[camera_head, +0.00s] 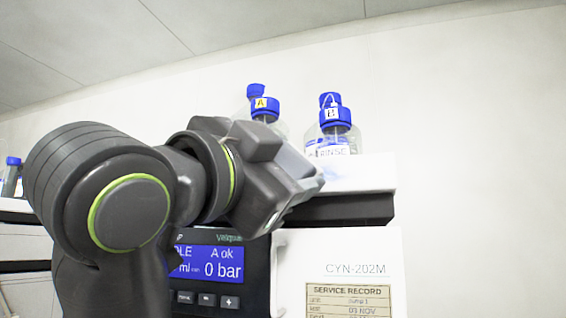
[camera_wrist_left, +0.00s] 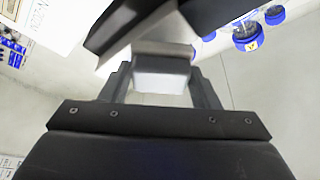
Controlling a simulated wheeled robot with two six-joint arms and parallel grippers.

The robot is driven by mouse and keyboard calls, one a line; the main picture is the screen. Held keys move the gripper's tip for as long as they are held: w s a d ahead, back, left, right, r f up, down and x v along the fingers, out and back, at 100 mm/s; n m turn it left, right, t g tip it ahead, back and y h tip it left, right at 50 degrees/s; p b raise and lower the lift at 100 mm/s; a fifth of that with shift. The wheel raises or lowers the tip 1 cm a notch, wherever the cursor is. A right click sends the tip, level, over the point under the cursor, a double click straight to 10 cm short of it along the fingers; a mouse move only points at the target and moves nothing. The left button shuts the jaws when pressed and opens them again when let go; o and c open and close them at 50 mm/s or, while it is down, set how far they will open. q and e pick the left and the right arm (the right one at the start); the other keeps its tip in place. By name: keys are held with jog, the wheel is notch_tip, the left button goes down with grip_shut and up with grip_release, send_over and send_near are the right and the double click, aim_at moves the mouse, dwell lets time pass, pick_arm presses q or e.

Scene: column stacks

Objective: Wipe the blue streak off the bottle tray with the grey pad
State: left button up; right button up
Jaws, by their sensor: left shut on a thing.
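The bottle tray (camera_head: 374,173) is the white top of the column stack, with its right end showing beside my gripper. Clear bottles with blue caps stand on it, one group marked A (camera_head: 262,107) and one marked B (camera_head: 335,117). My left gripper (camera_head: 308,180) is in front of the tray, hiding its left and middle part. In the left wrist view my left gripper (camera_wrist_left: 162,68) is shut on the pale grey pad (camera_wrist_left: 162,77), which sits between the fingers close to a dark edge. I cannot tell whether the pad touches the tray. My right gripper is out of view.
Below the tray are a dark layer, a pump module with a blue display (camera_head: 215,263) and a white CYN-202M door (camera_head: 340,255). Another blue-capped bottle (camera_head: 12,177) stands at the far left. The wall right of the stack is clear.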

pick_arm(q)
jog(key=shift+w, duration=0.15)
dwell(0.3)
jog(key=shift+w+d, duration=0.3)
jog(key=shift+w, duration=0.45)
